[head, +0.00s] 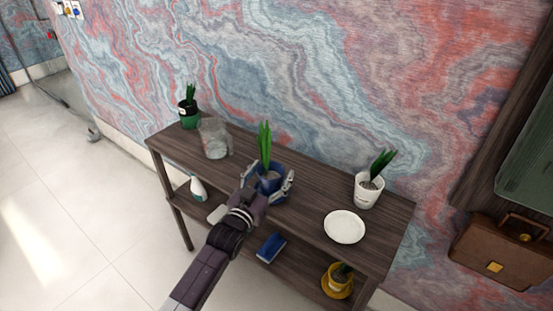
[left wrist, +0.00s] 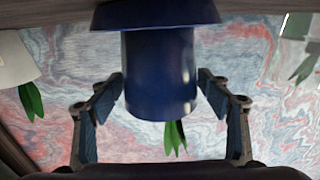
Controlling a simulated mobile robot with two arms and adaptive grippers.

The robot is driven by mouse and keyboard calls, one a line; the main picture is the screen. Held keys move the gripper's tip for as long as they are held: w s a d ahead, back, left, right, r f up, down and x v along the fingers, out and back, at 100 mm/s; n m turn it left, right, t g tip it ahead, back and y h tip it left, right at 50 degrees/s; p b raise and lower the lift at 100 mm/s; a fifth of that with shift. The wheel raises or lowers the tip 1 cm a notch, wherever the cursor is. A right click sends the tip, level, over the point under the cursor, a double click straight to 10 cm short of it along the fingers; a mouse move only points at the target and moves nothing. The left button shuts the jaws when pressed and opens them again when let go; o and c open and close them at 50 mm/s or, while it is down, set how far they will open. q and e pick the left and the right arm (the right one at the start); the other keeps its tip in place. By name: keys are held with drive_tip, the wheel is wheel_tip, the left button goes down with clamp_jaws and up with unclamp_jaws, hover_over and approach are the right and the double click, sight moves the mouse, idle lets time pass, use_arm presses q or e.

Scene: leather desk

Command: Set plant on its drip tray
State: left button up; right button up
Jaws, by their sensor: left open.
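A blue pot (head: 270,184) with upright green leaves stands on the tabletop. In the left wrist view, which is upside down, the blue pot (left wrist: 160,75) stands on a wider blue drip tray (left wrist: 155,14). My left gripper (head: 268,184) is open, with one finger on each side of this pot; the left wrist view also shows the gripper (left wrist: 161,95) straddling it. Whether the fingers touch the pot is unclear. A white pot (head: 367,196) with a leaning plant stands to the right. An empty white saucer (head: 345,227) lies in front of it, apart. My right gripper is not in view.
A clear glass jar (head: 214,138) and a green pot (head: 189,118) stand at the left end. The lower shelf holds a spray bottle (head: 198,189), a blue object (head: 271,247) and a yellow pot (head: 337,281). A brown bag (head: 500,250) hangs at right.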

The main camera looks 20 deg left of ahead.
sight(266, 182)
use_arm(q)
drive_tip(key=shift+s+a+r+p, duration=0.1)
drive_tip(key=shift+s+p, duration=0.35)
drive_tip(key=shift+s, duration=0.7)
drive_tip(key=shift+o, duration=0.7)
drive_tip(key=shift+s, duration=0.35)
drive_tip(key=s, duration=0.1)
drive_tip(key=s+b, duration=0.1)
drive_tip(key=s, duration=0.1)
drive_tip(key=s+b, duration=0.1)
drive_tip(key=s, duration=0.1)
drive_tip(key=shift+a, duration=0.25)
drive_tip(key=shift+r, duration=0.1)
drive_tip(key=w, duration=0.5)
drive_tip(key=w+p, duration=0.1)
drive_tip(key=w, duration=0.1)
drive_tip(key=shift+w+d+f, duration=0.25)
drive_tip(key=shift+d, duration=0.05)
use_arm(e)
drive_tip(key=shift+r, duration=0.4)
use_arm(q)
drive_tip(key=shift+c, duration=0.3)
